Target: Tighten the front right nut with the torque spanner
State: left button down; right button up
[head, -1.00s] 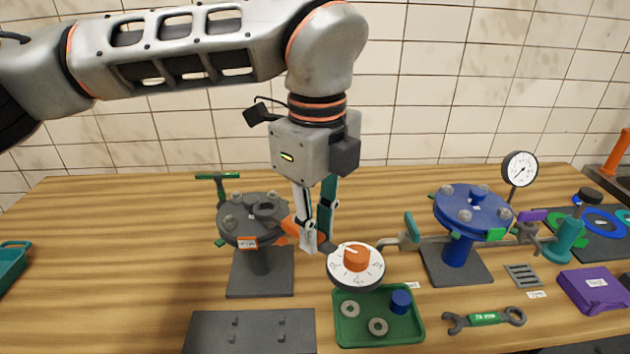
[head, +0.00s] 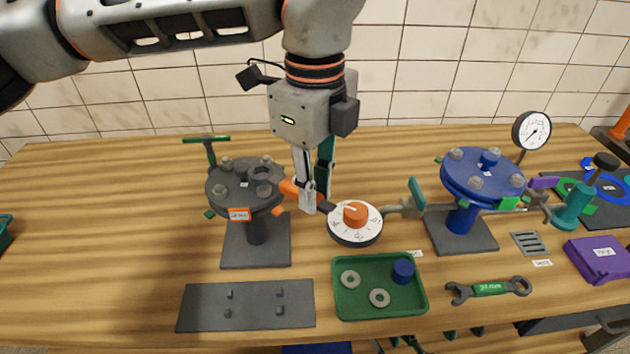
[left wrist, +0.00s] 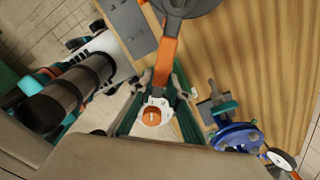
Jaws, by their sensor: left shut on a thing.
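The torque spanner has an orange bar and a white round dial (head: 341,234) with an orange knob. My left gripper (head: 312,208) is shut on the spanner between the orange bar and the dial. The orange bar's far end meets the right edge of the dark grey flange (head: 238,198) near the front right nut (head: 277,188); I cannot tell whether it is seated on it. In the left wrist view, the orange bar (left wrist: 165,60) runs from between the fingers (left wrist: 160,88) to the grey flange. My right gripper is not in view.
A green tray (head: 342,303) with washers and a blue cap lies in front, beside a dark plate (head: 200,307) with pegs. A blue flange (head: 482,176) stands right, with a green-labelled spanner (head: 489,288) before it. A gauge (head: 531,131) stands behind it. The left tabletop is clear.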

pick_arm(q)
jog(key=shift+f, duration=0.7)
jog(key=shift+f+b, duration=0.4)
jog(key=shift+b, duration=0.15)
jog(key=shift+f, duration=0.2)
jog(key=shift+f+b, duration=0.5)
jog(key=shift+b, duration=0.1)
jog(key=s+a+m, duration=0.3)
jog(key=a+m, duration=0.7)
jog(key=m, duration=0.2)
jog(key=shift+s+b, duration=0.4)
jog(key=shift+b, duration=0.05)
